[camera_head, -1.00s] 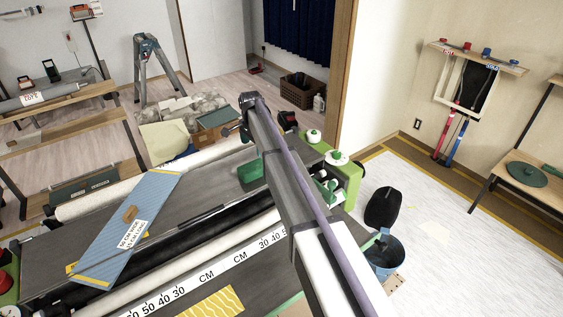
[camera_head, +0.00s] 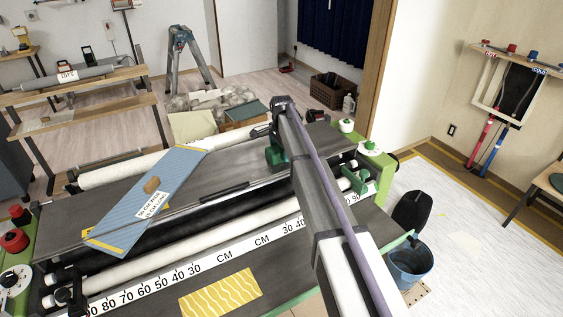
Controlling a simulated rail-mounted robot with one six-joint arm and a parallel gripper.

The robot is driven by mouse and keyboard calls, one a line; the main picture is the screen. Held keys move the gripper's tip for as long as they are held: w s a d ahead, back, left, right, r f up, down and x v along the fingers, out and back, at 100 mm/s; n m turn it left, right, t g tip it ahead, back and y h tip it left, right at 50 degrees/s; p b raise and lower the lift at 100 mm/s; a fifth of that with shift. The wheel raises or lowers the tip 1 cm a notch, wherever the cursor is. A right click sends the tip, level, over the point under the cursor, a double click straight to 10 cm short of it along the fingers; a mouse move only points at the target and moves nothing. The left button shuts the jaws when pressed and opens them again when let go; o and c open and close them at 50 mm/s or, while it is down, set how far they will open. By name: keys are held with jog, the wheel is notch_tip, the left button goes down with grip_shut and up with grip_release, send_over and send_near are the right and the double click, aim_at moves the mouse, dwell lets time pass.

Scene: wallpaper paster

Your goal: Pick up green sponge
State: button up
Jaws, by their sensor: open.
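The green sponge (camera_head: 274,154) looks like a dark green block on the dark top of the pasting machine (camera_head: 240,182). It sits just left of my arm, and its right side is partly hidden by the arm. My gripper (camera_head: 263,131) is at the far end of the arm, close to the sponge in the picture and seemingly above it. It is open and holds nothing that I can see. The fingertips are small and dark, and I cannot tell whether they touch the sponge.
A blue board (camera_head: 150,195) lies tilted across the machine at left. White rollers and a ruler strip (camera_head: 225,252) run along the machine. A yellow patterned sheet (camera_head: 220,292) lies in front. A blue bucket (camera_head: 410,262) stands on the floor at right. A stepladder (camera_head: 186,55) stands behind.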

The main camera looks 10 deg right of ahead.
jog(key=shift+f, duration=0.3)
jog(key=c, duration=1)
